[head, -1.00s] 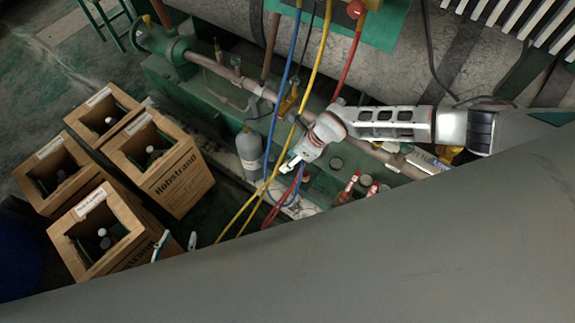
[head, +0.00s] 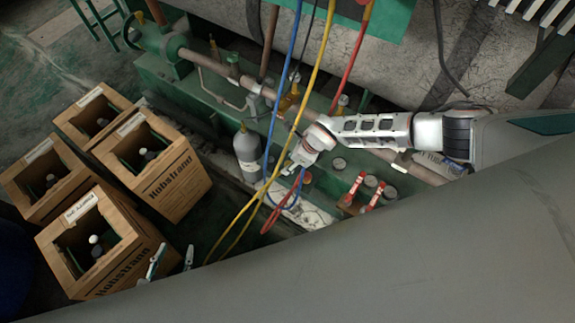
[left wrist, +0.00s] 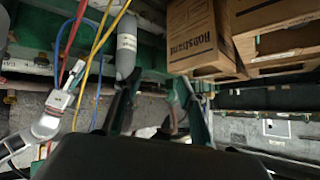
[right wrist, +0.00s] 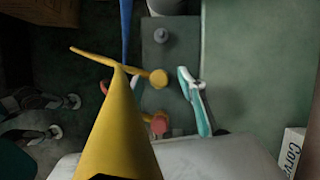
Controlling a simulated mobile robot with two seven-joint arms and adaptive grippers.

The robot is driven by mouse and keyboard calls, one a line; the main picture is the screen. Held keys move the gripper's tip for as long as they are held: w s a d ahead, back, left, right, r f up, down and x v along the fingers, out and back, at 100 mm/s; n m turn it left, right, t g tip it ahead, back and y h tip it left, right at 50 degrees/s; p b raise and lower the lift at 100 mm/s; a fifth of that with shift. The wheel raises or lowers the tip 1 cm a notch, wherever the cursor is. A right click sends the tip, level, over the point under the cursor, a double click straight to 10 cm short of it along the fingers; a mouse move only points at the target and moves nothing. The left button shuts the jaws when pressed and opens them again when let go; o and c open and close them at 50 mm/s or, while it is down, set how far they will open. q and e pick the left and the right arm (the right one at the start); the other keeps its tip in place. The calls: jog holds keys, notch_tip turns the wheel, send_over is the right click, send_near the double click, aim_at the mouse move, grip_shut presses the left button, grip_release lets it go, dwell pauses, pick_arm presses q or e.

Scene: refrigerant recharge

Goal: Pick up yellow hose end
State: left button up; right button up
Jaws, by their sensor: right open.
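The yellow hose (head: 318,65) hangs from the top of the head view past my right gripper and droops toward the grey surface in front. I cannot make out its free end. My right gripper (head: 290,168) is open beside the hanging hoses. In the right wrist view the yellow hose (right wrist: 117,130) runs very close to the camera and covers much of the gripper; one teal finger (right wrist: 194,98) shows. I cannot tell whether the hose touches the fingers. My left gripper (head: 171,262) is open and empty by the wooden boxes; its fingers (left wrist: 157,108) are apart in the left wrist view.
Blue (head: 286,75) and red (head: 350,70) hoses hang beside the yellow one. A grey cylinder (head: 247,150) stands left of them. Several wooden boxes (head: 168,180) stand at left. Red-handled tools (head: 356,186) sit right of my right gripper. Green machinery and pipes lie behind.

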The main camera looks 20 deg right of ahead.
jog(key=shift+s+a+f+b, duration=0.1)
jog(key=shift+a+f+b, duration=0.05)
jog(key=shift+f, duration=0.45)
jog(key=shift+a+f+b, duration=0.1)
jog(key=shift+f+b, duration=0.05)
jog(key=shift+f, duration=0.4)
jog(key=shift+w+a+f, duration=0.1)
jog(key=shift+w+f, duration=0.1)
jog(key=shift+f, duration=0.05)
jog(key=shift+w+r, duration=0.15)
jog(key=shift+r, duration=0.1)
pick_arm(q)
jog(key=shift+w+d+r, duration=0.1)
jog(key=shift+w, duration=0.1)
pick_arm(e)
grip_shut()
